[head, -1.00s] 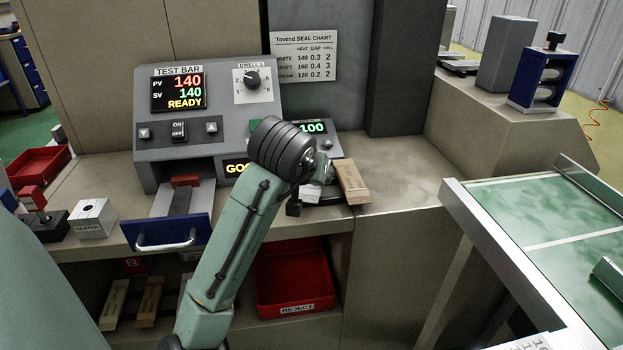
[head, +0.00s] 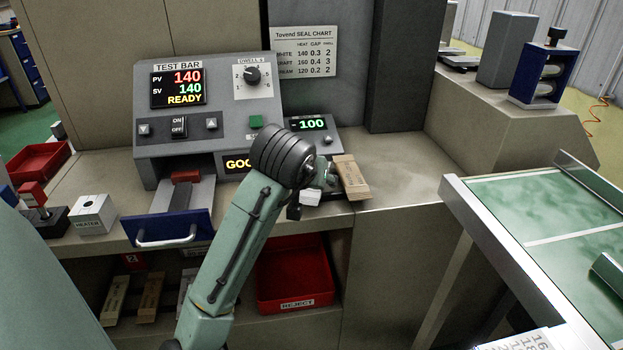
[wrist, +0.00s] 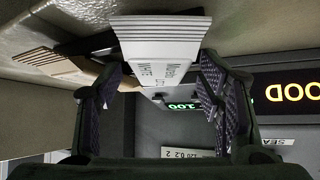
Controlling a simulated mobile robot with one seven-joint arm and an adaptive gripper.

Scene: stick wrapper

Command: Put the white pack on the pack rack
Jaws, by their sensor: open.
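The white pack (wrist: 165,38), printed "WHITE", shows in the wrist view between the two fingers of my gripper (wrist: 158,85). The fingers stand open on either side of it; I cannot tell whether either touches it. In the head view a small part of the white pack (head: 311,197) shows beside my wrist, at the front of the counter below the green "-100" display. My arm hides most of the gripper there. Tan packs (head: 150,298) lean on the shelf under the counter at lower left. I cannot tell whether their holder is the pack rack.
A tan pack (head: 350,177) lies just right of the white pack. The test bar machine (head: 215,105) stands behind, with its blue drawer (head: 168,230) out. A red reject bin (head: 292,280) sits below. A green conveyor (head: 550,215) is at right. The counter between is clear.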

